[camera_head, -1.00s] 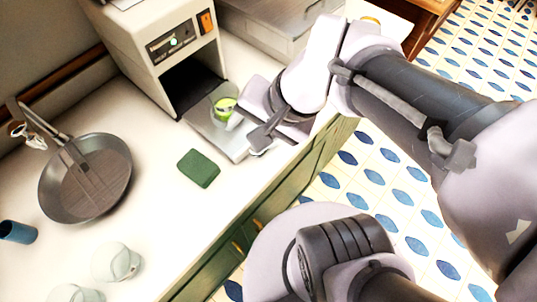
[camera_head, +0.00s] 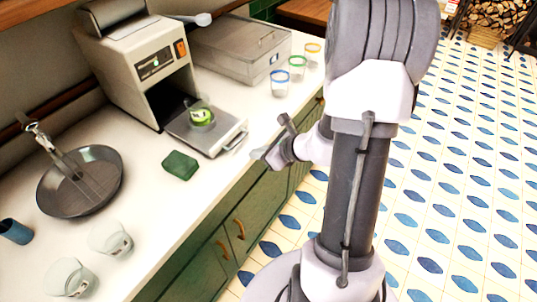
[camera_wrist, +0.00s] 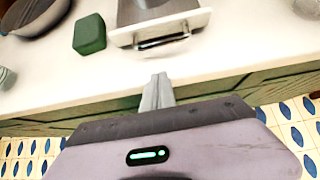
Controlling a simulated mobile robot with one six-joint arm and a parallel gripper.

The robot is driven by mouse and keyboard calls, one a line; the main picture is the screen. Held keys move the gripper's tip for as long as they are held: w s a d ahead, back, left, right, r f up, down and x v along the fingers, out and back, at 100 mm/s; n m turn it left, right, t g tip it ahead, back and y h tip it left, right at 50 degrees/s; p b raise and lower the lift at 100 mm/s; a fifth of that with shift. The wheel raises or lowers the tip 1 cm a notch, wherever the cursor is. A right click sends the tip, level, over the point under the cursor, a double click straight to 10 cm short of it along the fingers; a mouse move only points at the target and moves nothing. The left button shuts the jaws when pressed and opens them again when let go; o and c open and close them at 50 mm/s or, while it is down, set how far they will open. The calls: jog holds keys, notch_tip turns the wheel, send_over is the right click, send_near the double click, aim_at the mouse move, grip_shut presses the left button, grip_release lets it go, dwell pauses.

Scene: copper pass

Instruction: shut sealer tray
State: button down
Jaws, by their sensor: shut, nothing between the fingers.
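The sealer (camera_head: 150,65) is a cream box with a dark opening, standing at the back of the counter. Its metal tray (camera_head: 212,140) is pulled out of the opening towards the counter's front edge. A cup with a green top (camera_head: 201,115) sits in the tray. The tray's handle (camera_head: 236,140) faces the front edge; in the wrist view the handle (camera_wrist: 161,41) lies straight beyond my fingers. My gripper (camera_head: 270,150) is shut and empty, in front of the tray and apart from it. Its closed fingers also show in the wrist view (camera_wrist: 157,90).
A green sponge (camera_head: 180,165) lies left of the tray. A pan (camera_head: 80,182), two clear glasses (camera_head: 110,238) and a blue cup (camera_head: 16,231) stand further left. A metal container (camera_head: 240,48) and several colour-rimmed glasses (camera_head: 280,84) stand right of the sealer.

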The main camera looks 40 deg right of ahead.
aim_at(210, 126)
jog(key=shift+w+a+r, duration=0.1)
jog(key=shift+w+a, duration=0.15)
jog(key=shift+w, duration=0.35)
jog(key=shift+w+a+r, duration=0.15)
jog(key=shift+w+a, duration=0.05)
jog(key=shift+w, duration=0.4)
jog(key=shift+w+a+r, duration=0.1)
jog(key=shift+w+a, duration=0.15)
jog(key=shift+w, duration=0.35)
jog(key=shift+w, duration=0.1)
jog(key=w+a, duration=0.2)
jog(key=w, duration=0.4)
jog(key=w+a+p, duration=0.1)
jog(key=w+a, duration=0.2)
jog(key=w, duration=0.4)
jog(key=w+a, duration=0.2)
jog(key=w, duration=0.4)
jog(key=shift+w+a, duration=0.15)
jog(key=shift+w, duration=0.2)
jog(key=shift+w+r, duration=0.15)
